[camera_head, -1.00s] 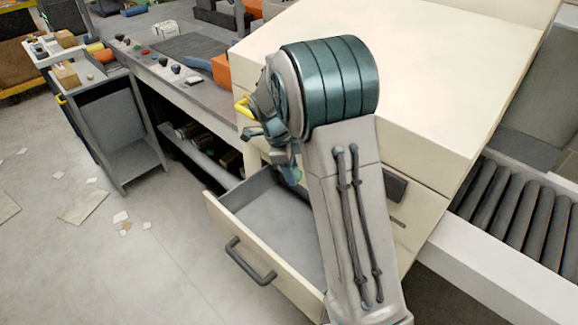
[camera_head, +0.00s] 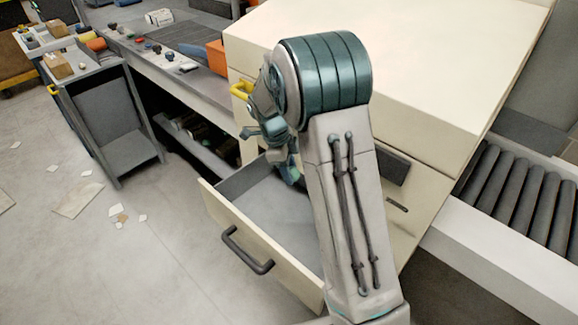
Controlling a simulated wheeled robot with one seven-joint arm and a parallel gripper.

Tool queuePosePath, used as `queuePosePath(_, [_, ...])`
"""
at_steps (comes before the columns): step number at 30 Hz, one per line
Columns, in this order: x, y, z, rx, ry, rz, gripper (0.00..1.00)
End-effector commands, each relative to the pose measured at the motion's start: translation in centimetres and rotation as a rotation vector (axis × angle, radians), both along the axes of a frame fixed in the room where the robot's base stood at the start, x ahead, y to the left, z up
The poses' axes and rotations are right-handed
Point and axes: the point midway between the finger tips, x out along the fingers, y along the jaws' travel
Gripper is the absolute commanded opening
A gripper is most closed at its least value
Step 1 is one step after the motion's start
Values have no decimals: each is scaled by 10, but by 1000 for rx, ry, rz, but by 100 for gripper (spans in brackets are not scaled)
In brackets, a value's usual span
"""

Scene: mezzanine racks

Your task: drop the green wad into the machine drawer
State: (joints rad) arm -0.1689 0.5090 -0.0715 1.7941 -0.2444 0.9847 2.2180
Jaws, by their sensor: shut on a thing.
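The machine drawer (camera_head: 213,199) is pulled open from the cream machine (camera_head: 420,90), with a dark bar handle (camera_head: 246,250) on its front. The part of its grey floor that shows looks empty. My gripper (camera_head: 291,172) points down over the back of the drawer, near its inner left side. My arm hides part of the gripper and the right part of the drawer. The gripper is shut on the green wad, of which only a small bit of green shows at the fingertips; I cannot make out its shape.
A roller conveyor (camera_head: 512,205) stands to the right of the machine. A grey cart (camera_head: 112,125) and a workbench (camera_head: 185,80) with small items stand at the left. Scattered pale scraps (camera_head: 85,198) lie on the floor, with free floor left of the drawer.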

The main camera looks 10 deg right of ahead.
Motion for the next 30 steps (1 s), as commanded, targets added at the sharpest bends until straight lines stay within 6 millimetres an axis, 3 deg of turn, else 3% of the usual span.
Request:
queuePosePath(2, [0, 0, 0, 0, 0, 0, 23])
queuePosePath(3, [0, 0, 0, 0, 0, 0, 47])
queuePosePath(6, [0, 0, 0, 0, 0, 0, 70])
queuePosePath(17, [1, 2, 7, 0, -2, 0, 70])
queuePosePath(30, [8, 18, 68, 1, -1, 0, 70])
